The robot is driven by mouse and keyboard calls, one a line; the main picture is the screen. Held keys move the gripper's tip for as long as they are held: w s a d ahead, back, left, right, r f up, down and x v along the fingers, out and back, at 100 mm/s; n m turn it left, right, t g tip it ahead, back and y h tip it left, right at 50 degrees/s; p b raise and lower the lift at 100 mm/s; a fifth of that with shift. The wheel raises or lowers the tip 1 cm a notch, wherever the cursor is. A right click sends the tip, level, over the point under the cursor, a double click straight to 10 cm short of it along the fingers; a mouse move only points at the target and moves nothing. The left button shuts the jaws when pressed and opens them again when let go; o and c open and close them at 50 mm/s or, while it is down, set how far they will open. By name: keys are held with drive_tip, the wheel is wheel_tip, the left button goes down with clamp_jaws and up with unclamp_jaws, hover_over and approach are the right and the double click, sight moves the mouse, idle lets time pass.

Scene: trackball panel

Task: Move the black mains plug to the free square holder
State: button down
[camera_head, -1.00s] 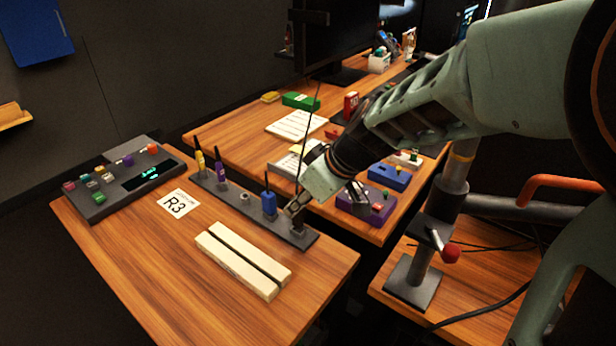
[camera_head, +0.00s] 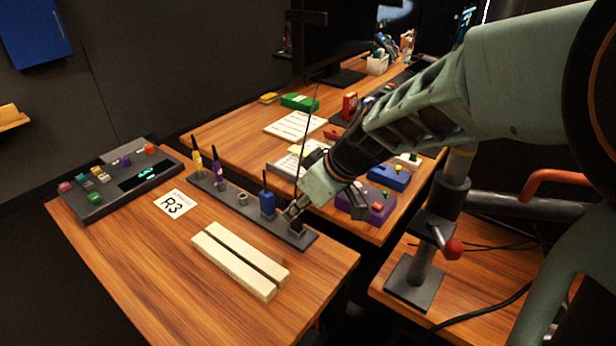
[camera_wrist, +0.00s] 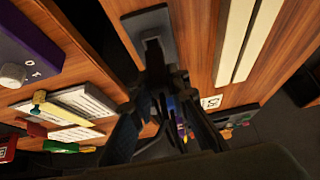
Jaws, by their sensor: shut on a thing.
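My gripper (camera_head: 294,214) is low over the near right end of a dark holder rail (camera_head: 308,241). It is shut on what appears to be the black mains plug, mostly hidden by the fingers; a thin dark cord (camera_head: 304,140) rises from there. A square holder (camera_head: 297,230) sits just below the fingertips at the rail's end. In the wrist view the fingers (camera_wrist: 160,88) point at this holder (camera_wrist: 152,45). I cannot tell whether the plug is seated in it or just above. Left of the gripper, the rail carries a blue tool (camera_head: 267,203), then an empty-looking grey holder (camera_head: 243,198).
A purple tool (camera_head: 217,167) and a yellow one (camera_head: 197,160) stand farther left on the rail. Cream bars (camera_head: 240,262), an R3 card (camera_head: 174,203) and a button panel (camera_head: 125,182) lie on this table. A second table behind holds a purple box (camera_head: 376,208) and a blue box (camera_head: 389,176).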

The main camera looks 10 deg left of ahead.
drive_tip(key=shift+f+b, duration=0.6)
drive_tip(key=shift+f, duration=0.05)
drive_tip(key=c, duration=1.8)
unclamp_jaws()
drive_tip(key=shift+r, duration=0.1)
drive_tip(key=shift+o, duration=0.2)
wheel_tip(320, 180, up, 10)
drive_tip(key=shift+r, duration=0.1)
drive_tip(key=shift+s, duration=0.1)
